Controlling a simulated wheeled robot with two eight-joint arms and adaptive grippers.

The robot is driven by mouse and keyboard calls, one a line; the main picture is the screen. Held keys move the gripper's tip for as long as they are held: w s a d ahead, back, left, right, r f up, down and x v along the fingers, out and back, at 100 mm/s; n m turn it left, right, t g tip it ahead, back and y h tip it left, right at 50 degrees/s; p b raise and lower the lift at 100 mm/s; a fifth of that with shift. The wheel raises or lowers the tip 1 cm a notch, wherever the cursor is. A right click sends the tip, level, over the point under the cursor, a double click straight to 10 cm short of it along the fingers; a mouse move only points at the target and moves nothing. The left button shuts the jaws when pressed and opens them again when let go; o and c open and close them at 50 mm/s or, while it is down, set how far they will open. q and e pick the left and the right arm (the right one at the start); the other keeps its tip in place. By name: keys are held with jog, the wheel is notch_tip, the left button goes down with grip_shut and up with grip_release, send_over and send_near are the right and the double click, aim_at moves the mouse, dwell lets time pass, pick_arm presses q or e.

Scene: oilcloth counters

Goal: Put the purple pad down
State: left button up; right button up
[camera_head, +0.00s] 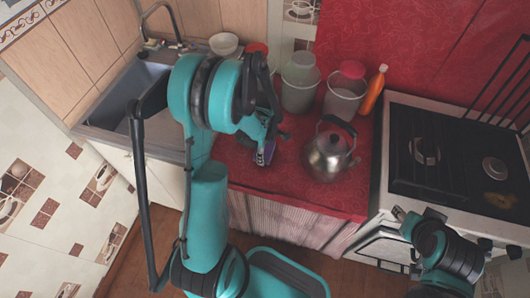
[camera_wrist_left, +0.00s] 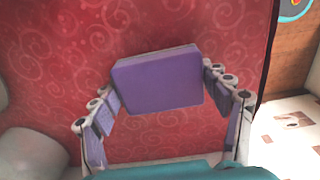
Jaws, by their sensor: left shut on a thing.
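The purple pad (camera_wrist_left: 158,82) is a flat block between the fingers of my left gripper (camera_wrist_left: 155,92) in the left wrist view. The fingertips are at its two sides, and the gripper is shut on it. Red patterned oilcloth shows beyond it. In the head view the left gripper (camera_head: 268,138) is over the red counter, left of the kettle, and a little of the pad (camera_head: 266,153) shows under it. I cannot tell whether the pad touches the counter. My right gripper (camera_head: 402,214) shows only in part by the stove front; its fingers are unclear.
A steel kettle (camera_head: 328,156) stands close to the right of my left gripper. The sink (camera_head: 145,84) is left, the stove (camera_head: 450,160) right. The counter's front strip (camera_head: 260,183) is clear.

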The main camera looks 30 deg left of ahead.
pick_arm(q)
jog(key=shift+f, duration=0.6)
jog(key=shift+f, duration=0.1)
jog(key=o, duration=1.5)
